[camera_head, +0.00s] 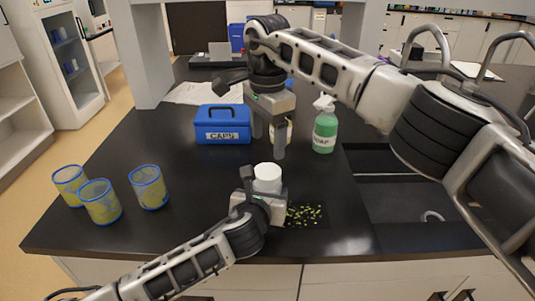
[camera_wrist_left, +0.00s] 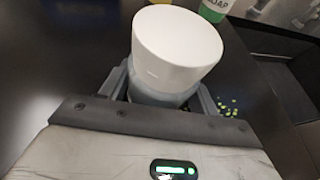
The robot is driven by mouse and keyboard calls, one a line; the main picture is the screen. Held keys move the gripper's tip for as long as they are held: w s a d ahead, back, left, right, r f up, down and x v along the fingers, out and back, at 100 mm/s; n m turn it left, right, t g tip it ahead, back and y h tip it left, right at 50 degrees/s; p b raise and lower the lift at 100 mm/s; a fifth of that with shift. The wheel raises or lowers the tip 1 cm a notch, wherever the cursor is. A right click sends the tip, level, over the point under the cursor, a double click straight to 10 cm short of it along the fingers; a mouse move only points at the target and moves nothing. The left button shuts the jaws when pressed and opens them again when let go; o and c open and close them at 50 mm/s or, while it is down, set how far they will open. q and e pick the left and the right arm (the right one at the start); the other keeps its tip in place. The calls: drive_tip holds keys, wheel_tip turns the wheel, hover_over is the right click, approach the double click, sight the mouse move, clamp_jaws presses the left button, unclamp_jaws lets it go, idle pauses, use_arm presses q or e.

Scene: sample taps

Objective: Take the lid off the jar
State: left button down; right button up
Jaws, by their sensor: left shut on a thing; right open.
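The jar (camera_wrist_left: 160,92) is pale grey below a wide white lid (camera_wrist_left: 176,45), which sits on top of it in the left wrist view. The white lid also shows in the head view (camera_head: 267,173). My left gripper (camera_head: 264,186) is shut around the jar below the lid, near the front of the black counter. The jar's lower part is hidden by the gripper. My right gripper (camera_head: 269,142) is open, fingers pointing down, above and behind the jar, apart from the lid.
A blue box marked CAPS (camera_head: 222,133) and a green soap bottle (camera_head: 325,133) stand farther back. A pale yellowish container (camera_head: 288,132) is partly hidden behind my right gripper. Several blue-rimmed yellow cups (camera_head: 149,188) stand left. Yellow-green bits (camera_head: 305,215) lie right of the jar. A sink (camera_head: 410,205) is right.

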sight(268, 171)
drive_tip(key=m, duration=4.1)
drive_tip(key=shift+m, duration=0.4)
drive_tip(key=m, duration=0.4)
drive_tip(key=shift+f+m, duration=0.1)
drive_tip(key=shift+m, duration=0.3)
drive_tip(key=shift+f, duration=3.95)
